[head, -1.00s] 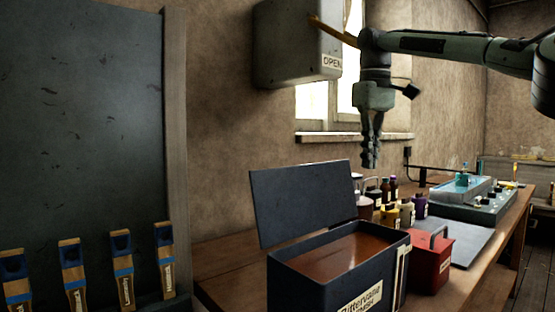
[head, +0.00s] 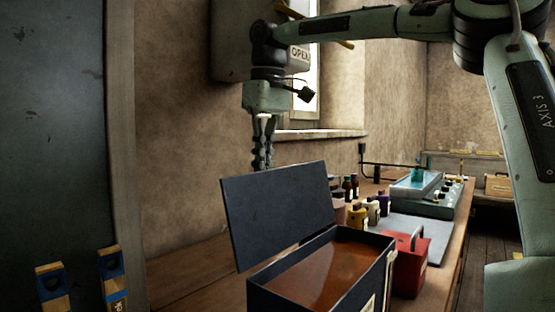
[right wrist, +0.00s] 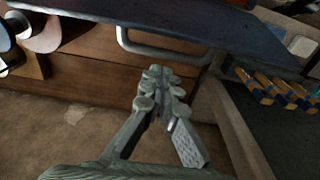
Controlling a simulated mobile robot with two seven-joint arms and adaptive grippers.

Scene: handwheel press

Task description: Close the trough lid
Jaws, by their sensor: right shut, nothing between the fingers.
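The trough (head: 375,285) is a dark blue box with brown liquid inside, low in the head view. Its lid (head: 280,215) is a flat dark panel standing open, leaning back from the rim. My right gripper (head: 262,162) points down with its fingertips at the lid's upper edge in the picture, seemingly on the wall side; contact cannot be told. In the right wrist view its fingers (right wrist: 163,85) are shut and empty. A dark slab, apparently the lid (right wrist: 200,15), crosses the top there, with a grey U-shaped handle (right wrist: 160,48) just past the fingertips. My left gripper is not in view.
A red box (head: 410,265) stands right of the trough, with several small bottles (head: 372,210) behind it. A wall cabinet marked OPEN (head: 230,45) hangs near my right arm. Brushes (head: 112,275) hang at the left. Bare bench (head: 185,275) lies left of the trough.

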